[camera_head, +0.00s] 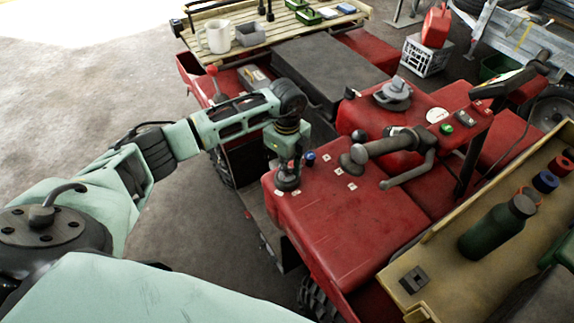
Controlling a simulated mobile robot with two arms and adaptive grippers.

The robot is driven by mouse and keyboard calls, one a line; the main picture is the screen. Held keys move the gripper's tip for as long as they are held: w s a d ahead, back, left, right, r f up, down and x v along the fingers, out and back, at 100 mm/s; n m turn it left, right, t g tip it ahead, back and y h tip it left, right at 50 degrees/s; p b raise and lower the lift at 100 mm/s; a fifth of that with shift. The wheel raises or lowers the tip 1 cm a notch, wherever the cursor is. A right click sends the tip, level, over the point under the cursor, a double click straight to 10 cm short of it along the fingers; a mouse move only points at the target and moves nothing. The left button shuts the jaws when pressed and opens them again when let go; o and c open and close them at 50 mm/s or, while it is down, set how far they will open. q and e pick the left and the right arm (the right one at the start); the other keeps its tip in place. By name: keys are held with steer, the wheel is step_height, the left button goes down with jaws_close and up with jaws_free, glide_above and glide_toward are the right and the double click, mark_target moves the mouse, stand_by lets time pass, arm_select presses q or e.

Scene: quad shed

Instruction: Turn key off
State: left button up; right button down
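My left arm reaches in from the left, and my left gripper (288,182) points down at the left edge of the red quad body (350,225). Its dark fingertips are at or just above the red surface, beside a small white label. I cannot tell whether the fingers are open or closed, or whether they touch anything. No key can be made out; the gripper covers the spot under it. A small blue knob (310,158) stands just right of the gripper. My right gripper is not in view.
A grey handlebar grip with lever (405,145) rises right of the gripper. A black seat (325,68) lies behind, and a wooden rack with a white jug (216,36) is at the back. A tan tray (470,270) with a green bottle (497,228) fills the right. Concrete floor lies left.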

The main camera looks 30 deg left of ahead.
arm_select(q)
steer(key=shift+r, duration=0.1)
jaws_close()
steer(key=n+p, duration=0.1)
steer(key=n, duration=0.1)
steer(key=shift+n+p, duration=0.35)
steer(key=shift+n, duration=0.05)
steer(key=shift+n+p, duration=0.35)
steer(key=shift+n, duration=0.75)
